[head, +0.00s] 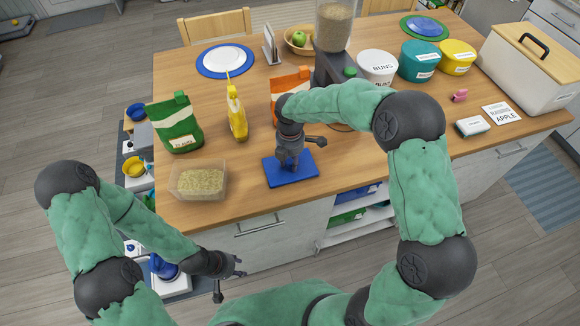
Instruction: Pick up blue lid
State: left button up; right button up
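The blue lid (306,176) is a flat blue rectangle lying on the wooden table near its front edge, in the middle of the head view. My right gripper (300,154) is directly over the lid and hides part of its back half. Its fingers are spread apart, and I see nothing held between them. I cannot tell whether a fingertip touches the lid. A clear box of grain (198,181) without a cover stands to the left of the lid. My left gripper (229,284) is open and empty, low in front of the table.
A green bag (175,124), a yellow spray bottle (237,115) and an orange bag (290,84) stand behind the lid. A grain dispenser (333,27) stands further back. A white container (377,66) and a small white box (472,126) are to the right.

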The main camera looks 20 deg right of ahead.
grip_shut()
jog(key=shift+r, duration=0.15)
